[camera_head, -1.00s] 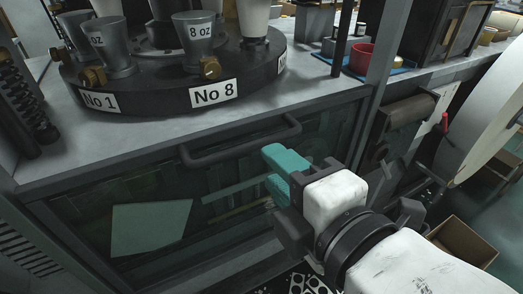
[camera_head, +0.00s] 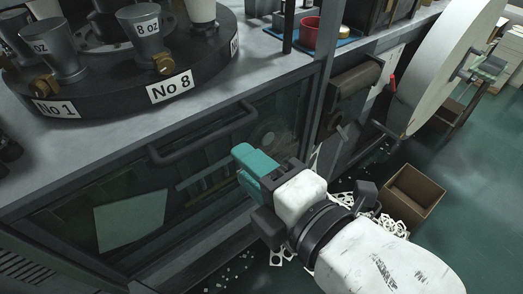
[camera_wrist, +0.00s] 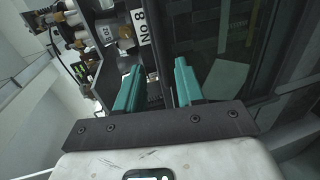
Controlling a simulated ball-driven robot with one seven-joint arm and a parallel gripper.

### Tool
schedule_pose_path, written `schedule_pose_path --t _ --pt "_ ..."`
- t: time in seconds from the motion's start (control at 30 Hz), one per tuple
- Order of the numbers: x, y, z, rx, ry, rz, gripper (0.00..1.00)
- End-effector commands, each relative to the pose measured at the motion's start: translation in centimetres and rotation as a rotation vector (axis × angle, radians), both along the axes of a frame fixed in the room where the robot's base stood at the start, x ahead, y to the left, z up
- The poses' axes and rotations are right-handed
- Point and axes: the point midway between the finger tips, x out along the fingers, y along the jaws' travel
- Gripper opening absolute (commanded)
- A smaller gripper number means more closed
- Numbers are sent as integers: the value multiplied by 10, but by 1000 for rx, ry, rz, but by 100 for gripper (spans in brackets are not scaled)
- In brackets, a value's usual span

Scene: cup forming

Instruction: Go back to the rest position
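My gripper (camera_head: 254,174) is in front of the machine's lower glass door (camera_head: 190,175), below and to the right of its dark handle (camera_head: 203,133). In the wrist view my gripper (camera_wrist: 158,84) has its two teal fingers apart with nothing between them. The fingers do not appear to touch the handle or the door. The round turret (camera_head: 100,98) with the "No 1" and "No 8" labels is above and to the left, with metal cups (camera_head: 146,38) on it.
A red cup (camera_head: 309,31) sits on a blue tray (camera_head: 337,40) on the counter. A large white paper roll (camera_head: 437,60) stands at the right. A cardboard box (camera_head: 413,194) is on the floor, with white scraps around it.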

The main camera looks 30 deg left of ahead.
Motion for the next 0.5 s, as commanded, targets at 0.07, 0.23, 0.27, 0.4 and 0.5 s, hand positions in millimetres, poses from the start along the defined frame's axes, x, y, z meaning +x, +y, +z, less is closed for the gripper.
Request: schedule_pose_path --t 0.07,0.23,0.27,0.4,0.5 --pt "0 0 0 0 0 0 37" --pt "2 -2 0 0 13 -9 37" --pt "4 -4 -2 1 33 -23 37" --pt "28 -38 -22 19 273 -188 37" --pt "46 -85 -57 49 563 -407 37"
